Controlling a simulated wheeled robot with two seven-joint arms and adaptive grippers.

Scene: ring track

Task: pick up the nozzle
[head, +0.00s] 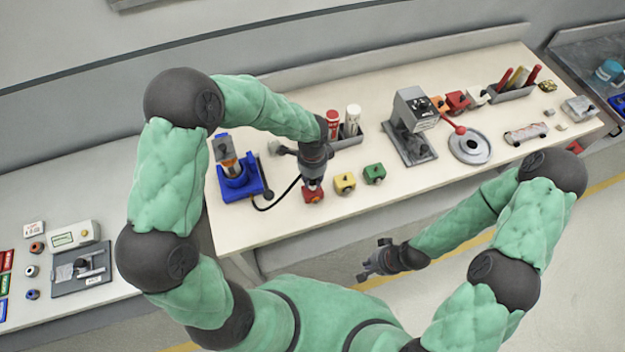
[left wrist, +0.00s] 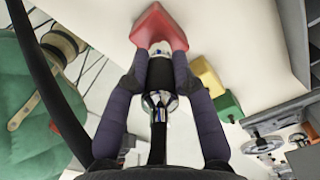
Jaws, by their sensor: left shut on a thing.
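The nozzle (left wrist: 160,80) is a dark cylinder with silver collars in the left wrist view. My left gripper (left wrist: 160,76) is shut on it, one finger on each side. A black hose runs from it towards the blue stand (head: 240,183) in the head view. There my left gripper (head: 314,172) points down over a red block (head: 313,196), which also shows in the left wrist view (left wrist: 160,28). The nozzle's tip is at the red block; I cannot tell whether they touch. My right gripper (head: 376,259) looks open and empty, in front of the bench.
A yellow block (head: 345,183) and a green block (head: 374,174) stand to the right of the red one. A grey tray with bottles (head: 350,133) is behind. A grey press (head: 411,122) and a round plate (head: 470,147) stand further right. The bench's front strip is clear.

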